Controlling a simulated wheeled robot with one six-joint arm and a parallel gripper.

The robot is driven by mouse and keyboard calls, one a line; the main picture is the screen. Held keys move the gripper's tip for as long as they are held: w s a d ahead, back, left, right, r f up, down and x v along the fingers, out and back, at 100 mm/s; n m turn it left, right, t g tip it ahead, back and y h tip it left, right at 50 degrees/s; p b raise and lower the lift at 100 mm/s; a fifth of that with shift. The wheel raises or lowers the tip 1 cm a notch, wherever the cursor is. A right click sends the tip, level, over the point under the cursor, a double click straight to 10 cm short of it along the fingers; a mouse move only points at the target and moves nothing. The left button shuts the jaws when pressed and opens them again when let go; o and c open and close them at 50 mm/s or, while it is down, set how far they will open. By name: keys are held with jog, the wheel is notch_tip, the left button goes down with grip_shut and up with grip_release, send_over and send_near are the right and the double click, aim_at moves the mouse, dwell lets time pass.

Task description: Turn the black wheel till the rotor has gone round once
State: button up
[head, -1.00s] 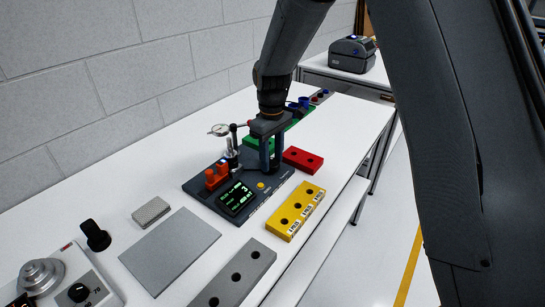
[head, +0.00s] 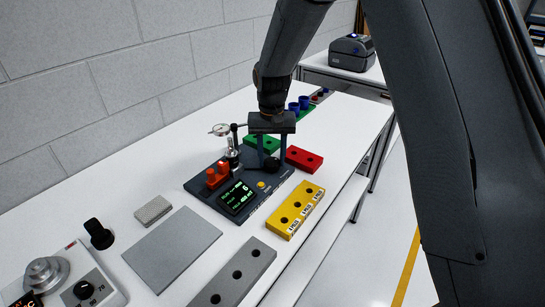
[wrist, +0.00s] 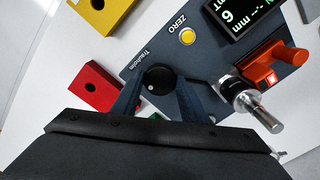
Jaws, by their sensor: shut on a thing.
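The black wheel (wrist: 159,80) is a round knob with a white mark, standing on the dark blue base plate (wrist: 140,50) next to a printed label. In the head view the wheel (head: 271,164) shows low between my fingers. My gripper (head: 271,160) points down over the plate and is shut on the wheel; its two fingers also show on either side of it in the wrist view (wrist: 158,90). A silver cylindrical part (wrist: 250,103) sits beside an orange holder (wrist: 274,66); I cannot tell whether it is the rotor. A display (head: 237,197) shows green text, too small to read surely.
A yellow button (wrist: 187,36) sits near the display. Red (head: 304,159), yellow (head: 295,210), green (head: 262,144) and grey (head: 233,280) blocks with holes lie around the plate. A flat grey plate (head: 171,249) lies at front left.

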aim_at(272, 162)
jog(key=shift+s+m, duration=0.1)
jog(key=shift+m, duration=0.5)
jog(key=o, duration=1.1)
jog(key=shift+c, duration=0.2)
jog(key=shift+r+b, duration=1.1)
jog(key=shift+r, duration=2.85)
jog(key=s+d+f, duration=0.2)
jog(key=s+d, duration=0.6)
jog(key=s, duration=0.3)
jog(key=s+d+f+n+t, duration=0.1)
jog(key=s+d+f, duration=0.1)
jog(key=s+d, duration=0.7)
jog(key=s, duration=0.2)
jog(key=shift+s+d, duration=0.15)
jog(key=shift+s, duration=0.15)
